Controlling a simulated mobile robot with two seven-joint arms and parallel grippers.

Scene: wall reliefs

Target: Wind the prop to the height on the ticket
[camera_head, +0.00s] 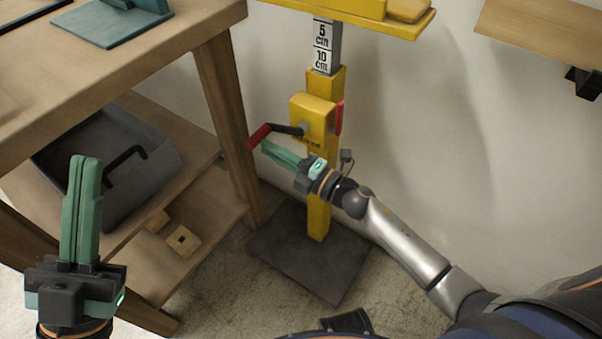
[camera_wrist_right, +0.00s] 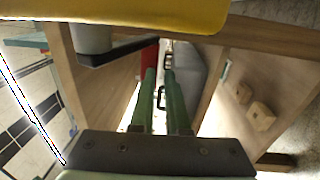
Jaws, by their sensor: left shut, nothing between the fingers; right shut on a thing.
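The prop is a yellow post (camera_head: 319,215) on a dark floor plate, with a yellow gear box (camera_head: 314,117) and a yellow top (camera_head: 365,18). Its grey inner post carries a scale (camera_head: 322,48) reading 5 cm and 10 cm. A dark crank arm (camera_head: 287,129) ends in a red handle (camera_head: 259,136), also in the right wrist view (camera_wrist_right: 149,54). My right gripper (camera_head: 264,146) is shut on the red handle at its fingertips. My left gripper (camera_head: 86,160) is shut and empty, pointing up at lower left. I see no ticket.
A red lever (camera_head: 339,118) is on the gear box's right side. A wooden wall shelf (camera_head: 550,30) is at upper right.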

